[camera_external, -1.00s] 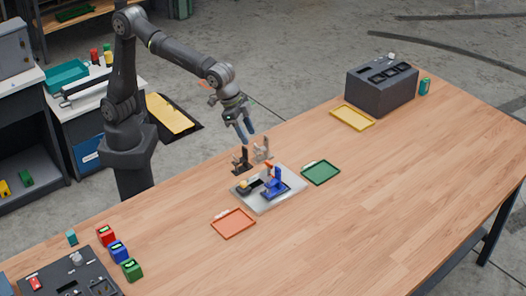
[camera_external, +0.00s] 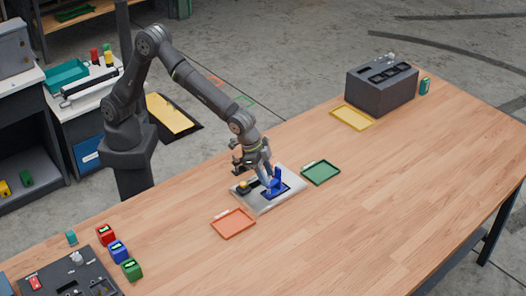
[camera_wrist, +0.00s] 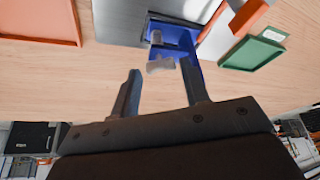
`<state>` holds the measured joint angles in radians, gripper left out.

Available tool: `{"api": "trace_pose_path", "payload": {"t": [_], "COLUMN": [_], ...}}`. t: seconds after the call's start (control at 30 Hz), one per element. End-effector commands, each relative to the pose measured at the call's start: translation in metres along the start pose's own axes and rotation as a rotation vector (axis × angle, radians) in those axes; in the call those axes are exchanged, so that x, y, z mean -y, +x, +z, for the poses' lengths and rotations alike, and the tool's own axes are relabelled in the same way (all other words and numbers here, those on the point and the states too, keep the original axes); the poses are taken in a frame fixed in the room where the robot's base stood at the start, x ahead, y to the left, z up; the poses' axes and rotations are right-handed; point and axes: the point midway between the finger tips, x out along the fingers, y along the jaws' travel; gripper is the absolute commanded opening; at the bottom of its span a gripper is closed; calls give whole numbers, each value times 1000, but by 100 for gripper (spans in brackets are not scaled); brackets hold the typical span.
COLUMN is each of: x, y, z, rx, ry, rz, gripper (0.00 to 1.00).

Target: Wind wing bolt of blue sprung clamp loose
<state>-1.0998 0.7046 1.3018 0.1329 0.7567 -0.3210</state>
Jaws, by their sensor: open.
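The blue sprung clamp (camera_external: 277,187) stands on a grey plate (camera_external: 265,207) on the table; it also shows at the top of the wrist view (camera_wrist: 186,45). A grey wing-shaped piece (camera_wrist: 160,66), which looks like the wing bolt, sticks out of the clamp towards me. My gripper (camera_wrist: 161,70) is open, with one finger on each side of the wing piece; I cannot tell whether either finger touches it. In the external view my gripper (camera_external: 266,178) is low beside the clamp and hides part of it.
An orange lever (camera_wrist: 248,16) angles across the plate near the clamp in the wrist view. A green tray (camera_external: 320,172) and an orange tray (camera_external: 233,223) flank the plate. The table's right side is mostly clear.

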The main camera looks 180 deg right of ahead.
Motion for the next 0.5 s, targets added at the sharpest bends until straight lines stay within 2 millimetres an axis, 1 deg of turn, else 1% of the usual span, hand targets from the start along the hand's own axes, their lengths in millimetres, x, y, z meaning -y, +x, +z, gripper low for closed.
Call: {"api": "trace_pose_path", "payload": {"t": [0.1,0.33,0.37,0.5], "x": [0,0,0,0], "y": [4,4,4,4], "z": [0,0,0,0], "rx": [-1,-1,-1,0], "ry": [0,0,0,0], "rz": [0,0,0,0], "gripper": [42,42,38,10]}}
